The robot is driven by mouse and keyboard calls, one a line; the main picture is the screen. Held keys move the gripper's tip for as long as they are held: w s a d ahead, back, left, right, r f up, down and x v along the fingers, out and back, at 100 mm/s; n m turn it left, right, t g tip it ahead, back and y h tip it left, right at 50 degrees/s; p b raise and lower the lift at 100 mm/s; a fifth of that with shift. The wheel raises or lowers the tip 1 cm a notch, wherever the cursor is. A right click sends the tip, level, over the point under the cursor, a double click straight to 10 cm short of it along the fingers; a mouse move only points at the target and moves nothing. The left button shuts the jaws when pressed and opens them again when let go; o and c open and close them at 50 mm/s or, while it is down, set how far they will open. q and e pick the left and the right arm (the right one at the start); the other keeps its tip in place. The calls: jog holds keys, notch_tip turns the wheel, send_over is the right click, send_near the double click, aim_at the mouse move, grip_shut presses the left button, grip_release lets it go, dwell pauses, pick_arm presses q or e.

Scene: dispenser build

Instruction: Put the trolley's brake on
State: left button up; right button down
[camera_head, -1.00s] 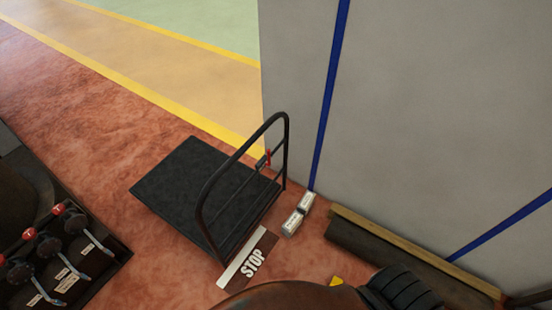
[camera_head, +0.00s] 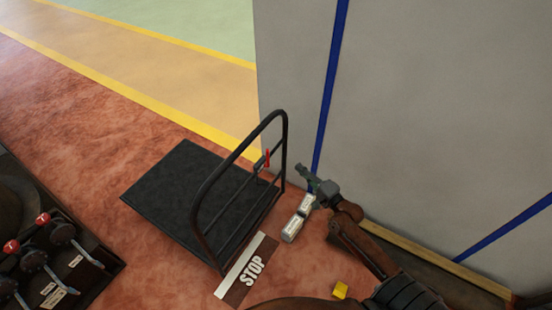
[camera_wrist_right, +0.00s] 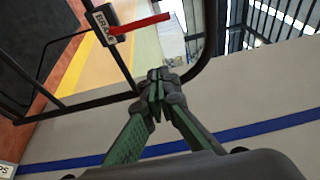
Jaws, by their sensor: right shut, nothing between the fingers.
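The trolley (camera_head: 180,195) is a black flat platform on the floor, with a tall black tube handle frame at its right end. A red brake lever (camera_head: 267,158) sits on that frame. In the right wrist view the red lever (camera_wrist_right: 140,25) sticks out sideways from a white label reading BRAKE (camera_wrist_right: 103,24). My right gripper (camera_head: 299,169) is shut and empty, just right of the handle frame and apart from the lever. In its wrist view the closed fingertips (camera_wrist_right: 156,76) are below and right of the lever. My left gripper is not in view.
A STOP floor marking (camera_head: 247,270) lies in front of the trolley. A dark lever panel (camera_head: 55,265) stands lower left.

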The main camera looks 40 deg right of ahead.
jog(key=shift+w, duration=0.1)
pick_arm(q)
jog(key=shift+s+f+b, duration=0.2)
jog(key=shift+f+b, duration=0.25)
jog(key=shift+b, duration=0.05)
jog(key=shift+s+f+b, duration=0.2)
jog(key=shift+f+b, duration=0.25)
pick_arm(e)
jog(key=w+a, duration=0.4)
jog(key=w, duration=0.6)
jog(key=shift+w+a, duration=0.25)
jog(key=shift+w, duration=0.05)
